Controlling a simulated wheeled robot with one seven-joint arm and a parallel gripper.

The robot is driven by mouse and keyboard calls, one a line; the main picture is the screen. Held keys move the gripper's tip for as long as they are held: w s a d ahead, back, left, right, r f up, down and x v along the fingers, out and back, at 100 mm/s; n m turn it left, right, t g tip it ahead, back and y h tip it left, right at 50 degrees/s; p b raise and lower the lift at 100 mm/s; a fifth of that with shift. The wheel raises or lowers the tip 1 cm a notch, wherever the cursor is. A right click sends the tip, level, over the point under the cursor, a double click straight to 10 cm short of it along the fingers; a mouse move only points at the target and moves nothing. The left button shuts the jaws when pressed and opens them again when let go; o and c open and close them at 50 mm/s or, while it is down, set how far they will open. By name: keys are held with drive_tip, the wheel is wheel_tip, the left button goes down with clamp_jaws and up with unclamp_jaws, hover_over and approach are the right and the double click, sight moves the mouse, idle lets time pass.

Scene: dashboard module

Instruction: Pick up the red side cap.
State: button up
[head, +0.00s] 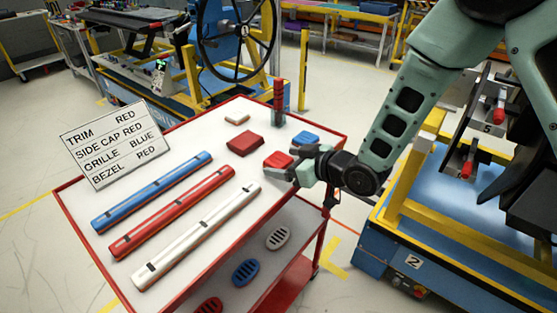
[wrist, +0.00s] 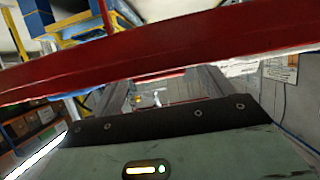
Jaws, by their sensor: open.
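A small red piece (head: 277,160), likely the red side cap, lies on the white top of the cart near its right edge. My gripper (head: 291,165) is open beside its right end, with the fingers pointing left towards it. I cannot tell whether the fingers touch it. A larger, darker red block (head: 245,144) lies to its upper left. In the wrist view both fingers of my gripper (wrist: 160,90) are apart, and a wide red bar (wrist: 170,50) crosses above them. I cannot tell whether that bar is a part or the cart's rim.
A blue piece (head: 305,138) lies just behind my gripper, and a white one (head: 237,118) farther back. An upright red stack (head: 278,90) stands at the far corner. Blue, red and white strips (head: 172,210) and a sign (head: 117,143) are left; oval grilles (head: 278,237) lie below.

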drive_tip(key=shift+w+a+f, duration=0.2)
drive_tip(key=shift+w+a, duration=0.05)
drive_tip(key=shift+a, duration=0.05)
drive_tip(key=c, duration=1.1)
drive_tip(key=shift+o, duration=0.2)
drive_tip(key=shift+r, duration=0.1)
